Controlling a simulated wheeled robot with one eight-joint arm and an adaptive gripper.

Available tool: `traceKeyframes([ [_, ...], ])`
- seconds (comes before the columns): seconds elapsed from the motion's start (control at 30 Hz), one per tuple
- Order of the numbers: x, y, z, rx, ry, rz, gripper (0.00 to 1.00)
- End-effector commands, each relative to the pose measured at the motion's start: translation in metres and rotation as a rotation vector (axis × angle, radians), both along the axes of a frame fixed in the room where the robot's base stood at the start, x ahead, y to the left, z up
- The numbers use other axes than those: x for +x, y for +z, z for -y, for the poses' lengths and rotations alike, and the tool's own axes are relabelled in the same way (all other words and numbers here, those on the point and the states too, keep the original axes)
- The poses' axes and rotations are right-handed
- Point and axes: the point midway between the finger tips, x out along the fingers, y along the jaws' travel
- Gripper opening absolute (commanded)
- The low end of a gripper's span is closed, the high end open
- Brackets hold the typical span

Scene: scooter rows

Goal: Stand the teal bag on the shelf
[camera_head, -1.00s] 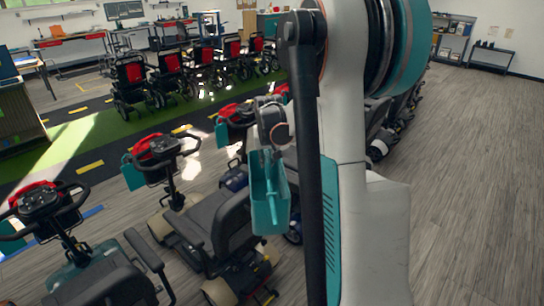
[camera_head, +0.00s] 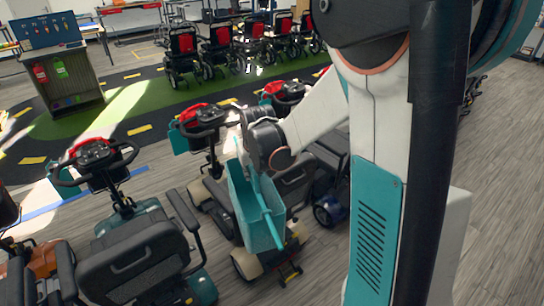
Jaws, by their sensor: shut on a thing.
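The teal bag (camera_head: 245,208) is an open-topped, box-like bag with a teal bar along it. It hangs tilted in the air in front of the scooter row, below the end of my arm. My gripper (camera_head: 246,160) is shut on the bag near its upper end. The fingers are small and partly hidden by the wrist and the bag. I cannot make out which shelf is meant; none stands near the bag.
Mobility scooters (camera_head: 140,262) stand in a row below and left of the bag, close beneath it. Wheelchairs (camera_head: 226,45) line the green strip behind. A cabinet (camera_head: 62,75) with a blue board stands at the far left. Grey floor lies open at right.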

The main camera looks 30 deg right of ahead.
Motion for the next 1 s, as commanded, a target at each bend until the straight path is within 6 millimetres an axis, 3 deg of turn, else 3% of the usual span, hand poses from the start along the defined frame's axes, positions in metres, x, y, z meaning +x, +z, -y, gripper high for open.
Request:
traceKeyframes([
  [0.1, -0.008, -0.005, -0.028, 0.0, 0.055, 0.001, 0.0],
  [0.4, -0.026, -0.026, -0.077, -0.001, 0.154, 0.001, 0.0],
  [0.77, -0.036, -0.056, -0.097, 0.0, 0.197, 0.001, 0.0],
  [1.0, -0.039, -0.084, -0.102, -0.001, 0.209, 0.001, 0.0],
])
